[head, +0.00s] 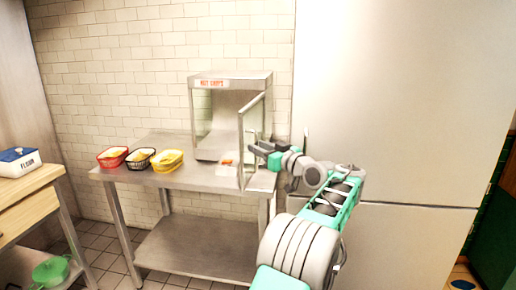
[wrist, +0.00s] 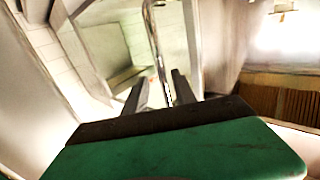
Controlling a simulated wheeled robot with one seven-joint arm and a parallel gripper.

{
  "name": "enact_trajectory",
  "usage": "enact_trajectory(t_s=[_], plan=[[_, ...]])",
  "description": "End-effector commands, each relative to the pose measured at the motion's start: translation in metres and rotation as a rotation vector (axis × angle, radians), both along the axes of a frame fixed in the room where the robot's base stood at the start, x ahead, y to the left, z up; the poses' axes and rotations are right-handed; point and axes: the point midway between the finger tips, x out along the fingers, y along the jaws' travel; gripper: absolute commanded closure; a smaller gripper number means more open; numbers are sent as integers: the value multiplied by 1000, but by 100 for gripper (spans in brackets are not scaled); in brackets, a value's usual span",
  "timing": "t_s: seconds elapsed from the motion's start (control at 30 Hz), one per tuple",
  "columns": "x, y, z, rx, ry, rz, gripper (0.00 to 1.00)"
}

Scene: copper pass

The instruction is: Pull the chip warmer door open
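The chip warmer (head: 232,82) is a steel box with a red-lettered sign, standing on the steel table. Its glass door (head: 240,150) stands open, swung out toward the front on the right side, and the inside shows at the left. My gripper (head: 257,148) is at the door from the right. In the wrist view, the upright metal door handle (wrist: 156,40) runs down between the two fingers of my gripper (wrist: 160,82). The fingers are apart, with gaps visible beside the handle. Where the handle's lower end meets the door is hidden.
Red, black and yellow baskets (head: 140,157) of food stand on the steel table (head: 150,178) left of the warmer. A large pale cabinet (head: 400,100) stands close on the right. A wooden counter (head: 25,205) with a flour box (head: 17,163) is at the far left.

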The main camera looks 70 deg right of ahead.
Motion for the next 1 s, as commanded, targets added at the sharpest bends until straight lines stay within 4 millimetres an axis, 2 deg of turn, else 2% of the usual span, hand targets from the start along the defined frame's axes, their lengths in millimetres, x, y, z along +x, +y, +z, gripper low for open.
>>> enact_trajectory(t_s=[0.2, 0.33, 0.77, 0.87, 1.0], plan=[[-42, 19, -2, 1, 0, -5, 68], [-56, 26, -2, 3, 1, -3, 68], [-59, 28, 0, 2, 0, -1, 68], [-59, 28, 15, 1, 0, -1, 68], [-59, 28, 46, 1, 0, -1, 68]])
